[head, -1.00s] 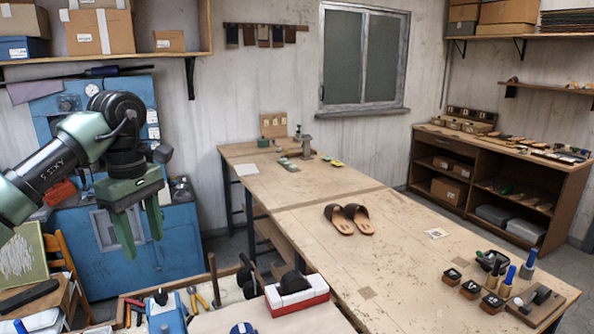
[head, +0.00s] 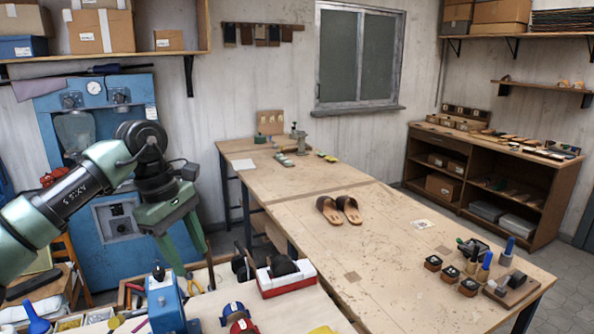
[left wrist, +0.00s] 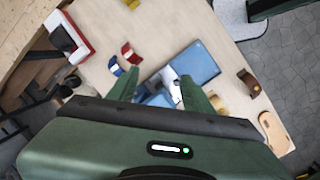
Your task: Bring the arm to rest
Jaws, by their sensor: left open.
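My left arm comes in from the left in the head view, its green gripper (head: 183,248) hanging with fingers pointing down. The fingers are apart with nothing between them in the head view. In the left wrist view the gripper (left wrist: 160,92) also shows spread fingers, above a pale bench top with a blue item (left wrist: 196,64) beyond and between the tips. My right gripper is not in view.
A red-and-white box (head: 287,282) and a blue tool (head: 165,303) stand on the near bench, close to the gripper. A pair of brown sandals (head: 338,209) lies on the long bench (head: 300,185). A blue machine (head: 100,225) stands behind my arm.

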